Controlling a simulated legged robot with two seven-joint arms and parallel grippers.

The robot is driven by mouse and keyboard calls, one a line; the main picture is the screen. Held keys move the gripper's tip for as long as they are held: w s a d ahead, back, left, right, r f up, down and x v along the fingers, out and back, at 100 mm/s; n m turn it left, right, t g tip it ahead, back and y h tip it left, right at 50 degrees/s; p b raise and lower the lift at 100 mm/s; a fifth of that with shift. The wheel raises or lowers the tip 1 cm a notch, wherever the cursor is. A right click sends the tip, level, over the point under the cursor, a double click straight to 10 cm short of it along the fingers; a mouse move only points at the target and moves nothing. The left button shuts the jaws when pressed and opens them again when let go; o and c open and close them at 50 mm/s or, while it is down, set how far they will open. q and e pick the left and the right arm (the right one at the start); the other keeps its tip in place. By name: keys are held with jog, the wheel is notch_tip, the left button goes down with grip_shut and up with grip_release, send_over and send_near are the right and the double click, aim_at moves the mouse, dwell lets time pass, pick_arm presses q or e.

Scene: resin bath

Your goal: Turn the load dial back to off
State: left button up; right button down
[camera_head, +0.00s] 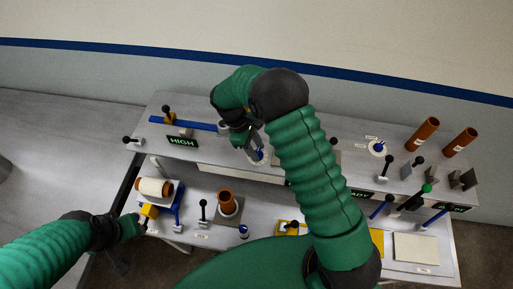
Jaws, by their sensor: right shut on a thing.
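A white round dial (263,159) with a blue knob sits on the upper shelf, partly hidden by my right gripper. I take it to be the load dial, though its label is not readable. My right gripper (252,148) reaches down from above and is shut on its knob. A green-lit display (181,141) to the left reads HIGH. A second white dial with a blue knob (377,148) stands farther right, clear of both grippers. My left gripper (139,224) is low at the left, near a yellow block (149,211); its fingers are too small to tell open from shut.
Black-knobbed levers stand on both levels. Brown tubes (422,134) stand at the right. A white roll (154,188) and a brown cylinder (226,200) are on the lower level. My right arm hides the middle.

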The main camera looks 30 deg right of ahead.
jog(key=shift+w+r+n+t, duration=0.1)
jog(key=shift+w+n+t, duration=0.15)
jog(key=shift+n, duration=0.45)
jog(key=shift+s, duration=0.1)
jog(key=c, duration=1.2)
grip_release()
jog(key=shift+a, duration=0.1)
jog(key=shift+o, duration=1.6)
jog(key=shift+h, duration=0.3)
